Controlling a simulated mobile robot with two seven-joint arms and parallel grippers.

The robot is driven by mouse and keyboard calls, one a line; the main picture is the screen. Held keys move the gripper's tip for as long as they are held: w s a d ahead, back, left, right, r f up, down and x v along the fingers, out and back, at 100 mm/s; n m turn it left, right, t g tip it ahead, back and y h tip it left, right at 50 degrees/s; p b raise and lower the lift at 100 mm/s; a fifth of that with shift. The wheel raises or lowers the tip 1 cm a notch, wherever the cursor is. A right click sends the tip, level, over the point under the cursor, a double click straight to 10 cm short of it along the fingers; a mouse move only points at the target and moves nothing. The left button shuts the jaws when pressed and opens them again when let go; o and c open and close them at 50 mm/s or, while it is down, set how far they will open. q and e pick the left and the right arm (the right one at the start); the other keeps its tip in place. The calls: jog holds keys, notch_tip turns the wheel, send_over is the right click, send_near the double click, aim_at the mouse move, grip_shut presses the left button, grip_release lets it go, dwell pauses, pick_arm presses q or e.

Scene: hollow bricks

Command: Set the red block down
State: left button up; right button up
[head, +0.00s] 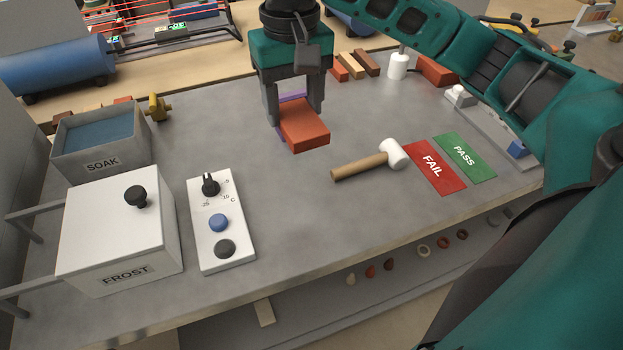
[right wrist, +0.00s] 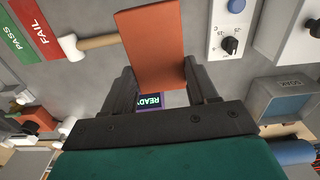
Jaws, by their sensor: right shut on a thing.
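The red block (head: 304,125) is an orange-red brick held between the fingers of my right gripper (head: 296,108) over the middle of the grey table. My right gripper is shut on it. In the right wrist view the red block (right wrist: 152,48) sticks out beyond the fingers of the right gripper (right wrist: 160,85). A purple-edged pad (right wrist: 152,99) with "READY" on it lies below and partly behind the block. I cannot tell whether the block touches the table or hangs just above it. My left gripper is not in view.
A white-headed mallet (head: 365,164) lies right of the block, near the red FAIL card (head: 436,170) and green PASS card (head: 465,157). A control panel (head: 221,235), the FROST box (head: 117,230) and the SOAK tank (head: 101,150) stand at left. Several bricks (head: 355,66) lie behind.

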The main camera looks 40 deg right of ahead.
jog(key=shift+s+d+r+m, duration=0.15)
jog(key=shift+d+r, duration=0.15)
jog(key=shift+r, duration=0.25)
jog(key=shift+s+d+r+m, duration=0.15)
jog(key=shift+d+r, duration=0.1)
jog(key=shift+r, duration=0.25)
jog(key=shift+s+d, duration=0.15)
send_over(306, 193)
notch_tip(306, 193, down, 15)
jog(key=shift+r, duration=0.1)
notch_tip(306, 193, down, 4)
jog(key=shift+r, duration=0.1)
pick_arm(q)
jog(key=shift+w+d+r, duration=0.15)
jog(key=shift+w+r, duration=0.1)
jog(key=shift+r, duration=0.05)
pick_arm(e)
jog(key=shift+f, duration=0.45)
jog(key=shift+f, duration=0.1)
jog(key=o, duration=1.2)
jog(key=shift+c, duration=0.2)
